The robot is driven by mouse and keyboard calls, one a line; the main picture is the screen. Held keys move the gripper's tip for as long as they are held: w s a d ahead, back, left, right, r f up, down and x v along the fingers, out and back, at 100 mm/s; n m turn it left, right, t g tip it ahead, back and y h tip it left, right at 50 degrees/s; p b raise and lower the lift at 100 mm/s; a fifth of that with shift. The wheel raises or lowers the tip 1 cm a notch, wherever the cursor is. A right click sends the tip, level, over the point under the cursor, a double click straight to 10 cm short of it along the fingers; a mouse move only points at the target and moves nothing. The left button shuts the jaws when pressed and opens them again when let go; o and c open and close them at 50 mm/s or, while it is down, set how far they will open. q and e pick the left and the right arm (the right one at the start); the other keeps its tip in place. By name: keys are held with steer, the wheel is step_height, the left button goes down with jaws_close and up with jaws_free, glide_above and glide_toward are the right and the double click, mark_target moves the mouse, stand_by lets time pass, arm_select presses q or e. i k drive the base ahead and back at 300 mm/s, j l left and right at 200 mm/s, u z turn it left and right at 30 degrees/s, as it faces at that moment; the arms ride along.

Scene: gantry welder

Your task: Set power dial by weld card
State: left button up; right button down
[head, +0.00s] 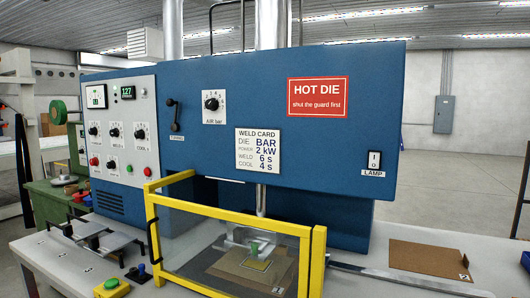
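The weld card (258,150) is on the blue machine front and reads die BAR, power 2 kW, weld 6 s, cool 4 s. The grey control panel (124,105) at the left carries a row of black dials. The leftmost dial (93,130) seems to be the power dial, but its label and setting are too small to read. Beside it are the weld dial (114,130) and the cool dial (139,132). Another small dial (112,166) sits below. Neither gripper can be made out.
A yellow guard frame (153,235) stands before the die area. A red HOT DIE sign (318,97), an air dial (212,103), a crank handle (172,115) and a lamp switch (374,161) are on the front. A yellow button box (112,288) sits at the lower left.

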mark_target(94, 131)
steer(key=j+u, duration=0.15)
steer(key=u, duration=0.25)
steer(key=j+u, duration=0.2)
steer(key=u, duration=0.15)
steer(key=i+j+u, duration=0.1)
steer(key=j, duration=0.2)
steer(key=i+j+u, duration=0.15)
steer(key=j, duration=0.15)
steer(key=i+j+u, duration=0.1)
steer(key=j, duration=0.15)
steer(key=i+j+u, duration=0.8)
steer(key=i, duration=0.4)
steer(key=i+j+u, duration=0.1)
steer(key=i+u, duration=0.15)
steer(key=i, duration=0.45)
steer(key=i+j+z, duration=0.1)
steer(key=i, duration=1.25)
steer(key=i+z, duration=0.65)
steer(key=i+j+z, duration=0.15)
steer(key=i+z, duration=0.4)
steer(key=z, duration=0.2)
steer(key=i+j+z, duration=0.15)
steer(key=z, duration=0.3)
steer(key=i+j+z, duration=0.2)
steer(key=z, duration=0.2)
